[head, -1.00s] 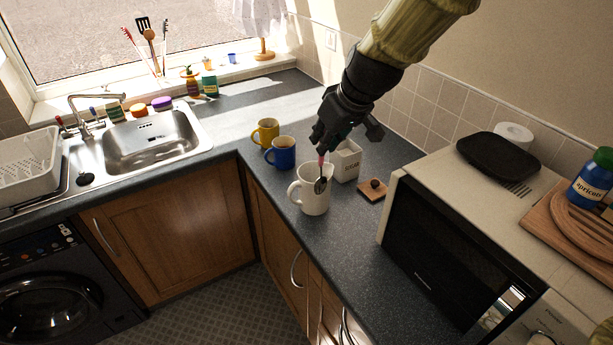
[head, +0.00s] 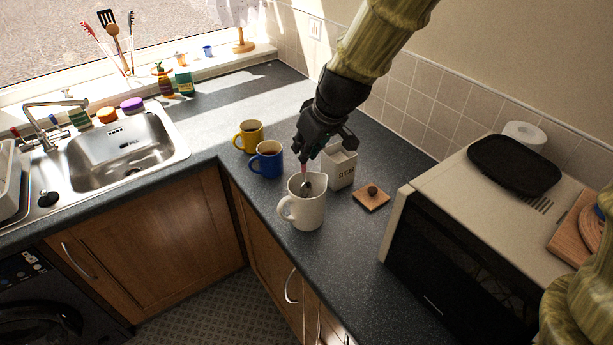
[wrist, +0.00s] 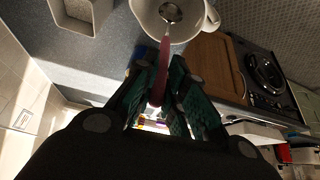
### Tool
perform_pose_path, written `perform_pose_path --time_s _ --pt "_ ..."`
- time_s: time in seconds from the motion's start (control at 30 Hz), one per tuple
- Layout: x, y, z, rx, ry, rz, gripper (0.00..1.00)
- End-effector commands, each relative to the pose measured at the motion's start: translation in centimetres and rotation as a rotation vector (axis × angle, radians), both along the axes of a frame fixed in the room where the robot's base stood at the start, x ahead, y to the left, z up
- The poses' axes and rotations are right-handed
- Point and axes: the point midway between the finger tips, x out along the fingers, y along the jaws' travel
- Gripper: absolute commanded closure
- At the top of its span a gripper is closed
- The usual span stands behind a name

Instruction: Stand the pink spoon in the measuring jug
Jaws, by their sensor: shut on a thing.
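The pink spoon (wrist: 163,62) has a pink handle and a metal bowl. My gripper (head: 304,158) is shut on the handle; in the wrist view the handle sits between its green finger pads (wrist: 161,88). The spoon hangs bowl down, and its metal bowl (head: 306,187) shows at the mouth of the white measuring jug (head: 308,212). In the wrist view the bowl lies over the opening of the jug (wrist: 205,22). I cannot tell whether it touches the jug's wall. The jug stands upright on the worktop with its handle toward the left.
A white sugar box (head: 340,168) stands open just behind the jug, with its wooden lid (head: 371,198) to the right. A blue mug (head: 267,160) and a yellow mug (head: 248,136) stand to the left. A microwave (head: 440,230) stands at the right.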

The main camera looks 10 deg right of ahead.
Motion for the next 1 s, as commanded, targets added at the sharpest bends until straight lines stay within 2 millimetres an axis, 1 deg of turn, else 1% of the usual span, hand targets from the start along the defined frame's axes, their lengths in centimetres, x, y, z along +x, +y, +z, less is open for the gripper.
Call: perform_pose_path --time_s 0.1,0.2,0.43,0.7,0.83,1.0 --pt "0.0 0.0 -1.4 0.001 0.003 0.0 1.0" --pt "0.0 0.0 -2.1 0.001 0.001 0.0 1.0" --pt "0.0 -0.1 -3.1 0.0 0.0 -0.001 1.0" --pt "0.0 -0.1 -5.8 0.002 0.002 -0.002 1.0" --pt "0.0 -0.1 -6.5 0.0 0.0 -0.003 1.0" --pt "0.0 -0.2 -6.7 0.0 -0.001 -0.003 1.0"
